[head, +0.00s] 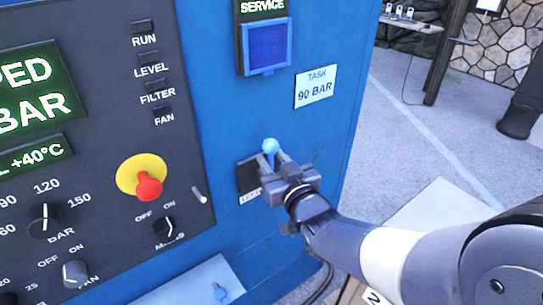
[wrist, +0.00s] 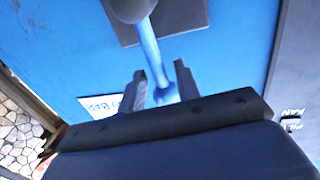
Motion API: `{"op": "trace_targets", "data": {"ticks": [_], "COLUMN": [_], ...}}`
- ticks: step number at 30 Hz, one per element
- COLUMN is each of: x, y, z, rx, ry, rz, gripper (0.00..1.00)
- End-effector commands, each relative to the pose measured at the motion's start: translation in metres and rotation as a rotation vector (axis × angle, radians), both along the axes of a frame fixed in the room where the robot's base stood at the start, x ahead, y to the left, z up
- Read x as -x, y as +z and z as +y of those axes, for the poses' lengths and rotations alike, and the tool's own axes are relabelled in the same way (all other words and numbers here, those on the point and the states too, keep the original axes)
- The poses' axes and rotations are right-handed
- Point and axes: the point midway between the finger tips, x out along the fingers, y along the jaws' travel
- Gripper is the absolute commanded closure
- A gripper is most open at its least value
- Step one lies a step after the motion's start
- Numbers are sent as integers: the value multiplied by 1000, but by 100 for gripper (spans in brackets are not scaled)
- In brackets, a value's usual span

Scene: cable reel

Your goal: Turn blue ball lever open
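The blue ball lever (head: 270,146) stands out from a dark plate (head: 247,176) on the blue cabinet. Its light-blue ball is at the fingertips of my gripper (head: 276,157). In the wrist view, the blue lever arm (wrist: 152,55) runs from a grey hub down to the ball. The ball lies between the two fingers of my gripper (wrist: 162,82). The fingers are apart, one on each side, with small gaps showing beside the ball. I see no clear contact. The label under the plate is partly hidden by my gripper.
The panel on the left has a red emergency button (head: 149,185) on yellow, several knobs and switches. A "TASK 90 BAR" label (head: 316,86) and a blue SERVICE screen (head: 267,46) are above. Open floor lies right.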

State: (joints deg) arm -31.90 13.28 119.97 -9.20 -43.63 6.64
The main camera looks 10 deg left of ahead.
Motion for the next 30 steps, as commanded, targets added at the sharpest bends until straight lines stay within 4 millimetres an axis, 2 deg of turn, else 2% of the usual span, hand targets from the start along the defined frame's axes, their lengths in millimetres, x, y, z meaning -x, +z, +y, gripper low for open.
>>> {"op": "trace_targets", "data": {"ticks": [6, 16, 27, 30], "x": [-11, -13, -13, -13], "y": [0, 0, 0, 0], "z": [9, 10, 10, 10], "rx": [-1, -1, -1, -1], "ry": [0, 0, 0, 0], "rz": [1, 1, 1, 1], "gripper": [69, 69, 99, 100]}}
